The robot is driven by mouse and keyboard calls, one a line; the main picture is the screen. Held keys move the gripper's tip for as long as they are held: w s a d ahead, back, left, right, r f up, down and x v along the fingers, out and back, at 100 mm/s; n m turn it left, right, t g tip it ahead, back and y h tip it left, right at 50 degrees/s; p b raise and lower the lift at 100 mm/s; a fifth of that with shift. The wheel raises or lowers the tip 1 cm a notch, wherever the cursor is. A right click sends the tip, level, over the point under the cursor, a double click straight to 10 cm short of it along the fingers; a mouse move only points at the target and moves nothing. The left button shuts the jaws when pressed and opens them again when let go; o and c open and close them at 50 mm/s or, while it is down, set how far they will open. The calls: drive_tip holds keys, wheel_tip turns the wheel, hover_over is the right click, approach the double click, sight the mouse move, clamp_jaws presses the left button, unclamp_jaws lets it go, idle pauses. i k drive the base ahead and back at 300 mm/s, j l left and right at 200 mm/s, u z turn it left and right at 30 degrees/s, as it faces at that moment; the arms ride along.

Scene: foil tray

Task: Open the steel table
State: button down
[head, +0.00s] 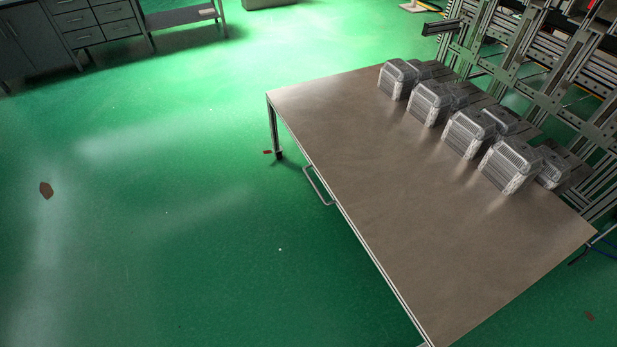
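The steel table (370,190) stands right of centre in the head view, with a bare brownish-grey metal top. A bar handle (318,187) sticks out from its left long side, below the top's edge. The drawer or door front behind the handle is seen too steeply to make out, and I see no gap there. One table leg (275,130) shows at the far left corner. My gripper is not in this view.
Grey drawer cabinets (85,25) stand at the upper left. The green floor (150,220) left of the table is mostly free, with a small brown patch (46,190).

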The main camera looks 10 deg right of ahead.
sight(454, 249)
drive_tip(key=i+j+z, duration=0.15)
drive_tip(key=j, duration=0.45)
drive_tip(key=i+j, duration=0.45)
drive_tip(key=i+j+u, duration=0.15)
drive_tip(key=i+u, duration=0.2)
drive_tip(key=i, duration=0.65)
